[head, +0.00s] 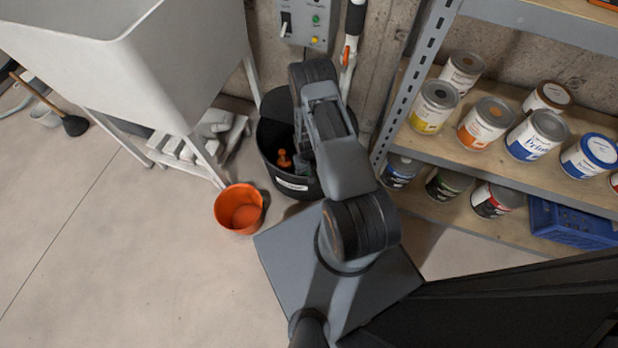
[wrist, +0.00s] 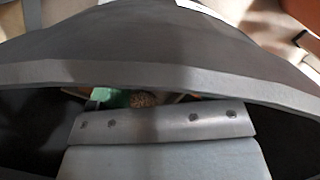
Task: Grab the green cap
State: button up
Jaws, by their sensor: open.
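A small green piece (wrist: 112,97), which may be the green cap, shows in the wrist view just beyond the edge of my gripper (wrist: 160,122). A round, speckled brownish thing (wrist: 143,99) lies beside it. In the head view, my arm reaches down into a black bin (head: 267,150), and my gripper's end is mostly hidden there by my own arm. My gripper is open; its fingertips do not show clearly. I cannot tell how far the green piece is from them. The bin's dark wall (wrist: 150,50) fills much of the wrist view.
An orange object (head: 285,160) is inside the bin. An orange bucket (head: 239,209) stands left of it. A white sink (head: 150,60) is on the left; a shelf (head: 480,150) with paint cans is on the right. A control panel (head: 307,22) hangs behind. Floor at lower left is clear.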

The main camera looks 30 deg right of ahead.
jog(key=f, duration=0.3)
jog(key=shift+s+b, duration=0.2)
jog(key=shift+b, duration=0.15)
jog(key=shift+r, duration=0.1)
jog(key=c, duration=1)
jog(key=shift+r, duration=0.1)
